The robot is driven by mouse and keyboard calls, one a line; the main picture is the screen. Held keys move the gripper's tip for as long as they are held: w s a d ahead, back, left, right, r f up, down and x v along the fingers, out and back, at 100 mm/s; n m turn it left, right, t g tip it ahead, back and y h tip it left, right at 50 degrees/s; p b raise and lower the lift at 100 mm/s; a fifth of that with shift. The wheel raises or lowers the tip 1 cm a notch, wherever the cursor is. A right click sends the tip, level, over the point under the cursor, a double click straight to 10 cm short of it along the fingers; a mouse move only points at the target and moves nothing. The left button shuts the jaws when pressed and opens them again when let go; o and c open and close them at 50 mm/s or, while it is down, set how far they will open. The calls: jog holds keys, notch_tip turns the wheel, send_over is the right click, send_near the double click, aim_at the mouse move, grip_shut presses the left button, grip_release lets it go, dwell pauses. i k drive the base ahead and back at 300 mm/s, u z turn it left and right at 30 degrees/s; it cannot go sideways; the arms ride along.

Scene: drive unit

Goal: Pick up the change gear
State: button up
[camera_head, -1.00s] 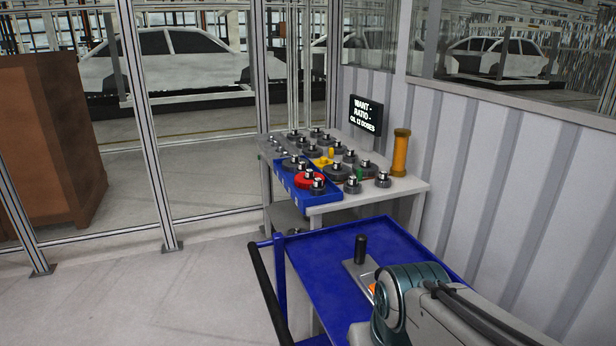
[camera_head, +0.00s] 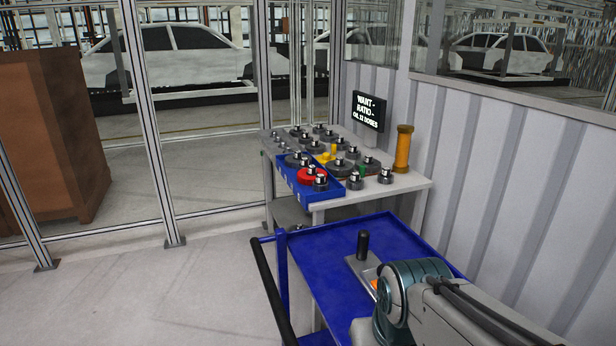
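Several gears with upright metal knobs stand on a grey table (camera_head: 400,184) ahead of me. Most are dark grey, such as one at the right (camera_head: 385,177). One red gear (camera_head: 310,176) stands in or at the blue tray (camera_head: 330,195) at the table's front left. I cannot tell which of them is the change gear. My arm comes in at the lower right over the blue cart. My gripper is not in view, so its fingers and anything in it are hidden.
A blue cart (camera_head: 325,285) with a black handle stands between me and the table. It carries a plate with a black upright post (camera_head: 362,246). A yellow cylinder (camera_head: 403,150) and a dark sign (camera_head: 368,111) stand at the table's back right.

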aim_at(305, 176)
jog(key=k, duration=1.65)
jog(key=u, duration=0.7)
jog(key=i, duration=6.75)
